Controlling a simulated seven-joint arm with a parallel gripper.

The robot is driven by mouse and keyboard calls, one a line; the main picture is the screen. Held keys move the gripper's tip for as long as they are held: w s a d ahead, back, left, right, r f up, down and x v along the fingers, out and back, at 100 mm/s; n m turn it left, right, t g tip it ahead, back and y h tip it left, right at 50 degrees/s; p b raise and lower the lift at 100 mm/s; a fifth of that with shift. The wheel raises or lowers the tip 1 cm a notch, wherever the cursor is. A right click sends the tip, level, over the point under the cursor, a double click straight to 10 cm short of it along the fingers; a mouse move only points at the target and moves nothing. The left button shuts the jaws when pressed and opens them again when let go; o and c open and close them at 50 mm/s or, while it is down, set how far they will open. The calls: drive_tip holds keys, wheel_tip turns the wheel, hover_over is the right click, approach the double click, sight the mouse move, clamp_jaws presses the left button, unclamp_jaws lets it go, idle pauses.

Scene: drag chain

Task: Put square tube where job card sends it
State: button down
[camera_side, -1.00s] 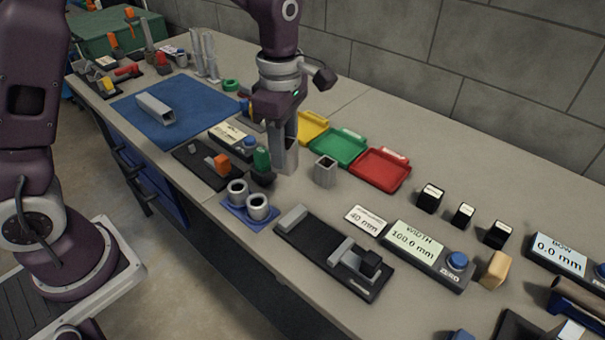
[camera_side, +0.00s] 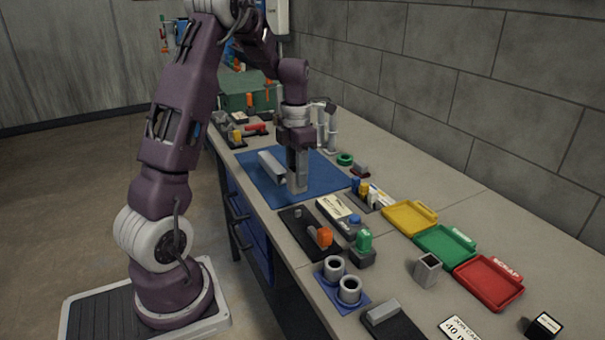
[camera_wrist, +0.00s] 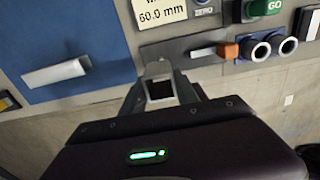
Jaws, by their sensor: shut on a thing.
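My gripper (camera_side: 298,178) is over the near right part of the blue mat (camera_side: 325,180), pointing down. In the wrist view it is shut on a grey square tube (camera_wrist: 160,88), whose dark open end faces the camera. The fingers hide most of this tube in the side view. A longer pale tube (camera_side: 270,165) lies on the mat beside the gripper and also shows in the wrist view (camera_wrist: 57,75). A short square tube (camera_side: 427,270) stands upright by the red tray. The job card (camera_side: 460,328) is cut off by the frame; "40 m" is readable.
Yellow (camera_side: 409,218), green (camera_side: 444,246) and red (camera_side: 488,283) trays stand in a row at right; the red one is labelled SCRAP. A blue holder with two grey cups (camera_side: 342,283), a green button box (camera_side: 363,248) and a display (camera_wrist: 160,10) reading 60.0 mm are nearby.

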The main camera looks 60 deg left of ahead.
drive_tip(key=shift+f, duration=2.6)
drive_tip(key=shift+f, duration=1.65)
drive_tip(key=c, duration=0.8)
unclamp_jaws()
drive_tip(key=shift+c, duration=0.2)
wheel_tip(320, 180, up, 7)
